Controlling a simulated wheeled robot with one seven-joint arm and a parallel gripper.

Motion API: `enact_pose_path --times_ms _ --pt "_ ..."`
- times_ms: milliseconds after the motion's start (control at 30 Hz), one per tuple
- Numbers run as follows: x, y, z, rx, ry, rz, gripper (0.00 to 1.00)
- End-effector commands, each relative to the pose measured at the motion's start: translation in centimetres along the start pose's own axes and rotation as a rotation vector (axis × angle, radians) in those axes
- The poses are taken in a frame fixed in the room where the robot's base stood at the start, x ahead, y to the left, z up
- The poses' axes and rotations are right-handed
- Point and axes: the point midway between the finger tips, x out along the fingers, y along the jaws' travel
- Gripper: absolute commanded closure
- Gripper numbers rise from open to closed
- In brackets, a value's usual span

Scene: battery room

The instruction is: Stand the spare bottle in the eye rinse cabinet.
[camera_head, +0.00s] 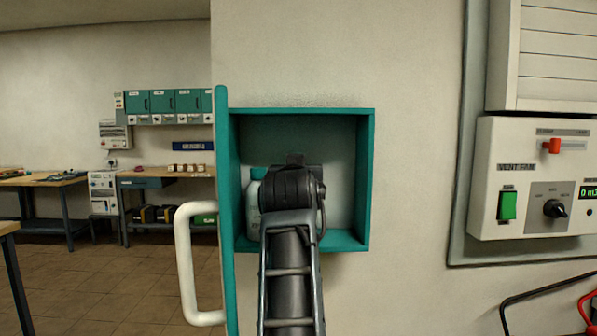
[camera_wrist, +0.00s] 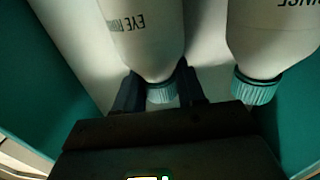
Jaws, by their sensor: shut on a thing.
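The eye rinse cabinet (camera_head: 368,180) is a teal open-fronted box on the wall. Its door (camera_head: 222,200) stands swung open at the left, with a white handle (camera_head: 184,265). My gripper (camera_wrist: 160,91) is inside the cabinet, shut on the teal-capped neck of a white bottle (camera_wrist: 145,38) lettered "EYE RINSE". The lettering appears upside down in the wrist view. My wrist hides this bottle in the head view. A second white bottle (camera_head: 253,218) stands at the cabinet's left; it also shows in the wrist view (camera_wrist: 272,40), beside the held one, with a gap between. Whether the held bottle touches the cabinet floor is hidden.
The door edge and handle stick out close to the left of my arm. A control panel (camera_head: 482,170) with a green switch hangs on the right wall. Workbenches (camera_head: 150,180) and teal wall cupboards (camera_head: 162,101) are far back left. Cabinet space right of my wrist looks clear.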

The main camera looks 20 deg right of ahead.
Motion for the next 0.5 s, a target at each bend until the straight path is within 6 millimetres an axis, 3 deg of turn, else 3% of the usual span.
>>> enact_pose_path --times_ms 200,233,500 --pt "-0.01 0.02 0.41 0.000 0.001 0.000 1.00" --pt "0.00 0.01 0.35 0.000 0.000 0.000 0.58" --pt "0.00 0.01 0.31 0.000 0.000 0.000 0.35"
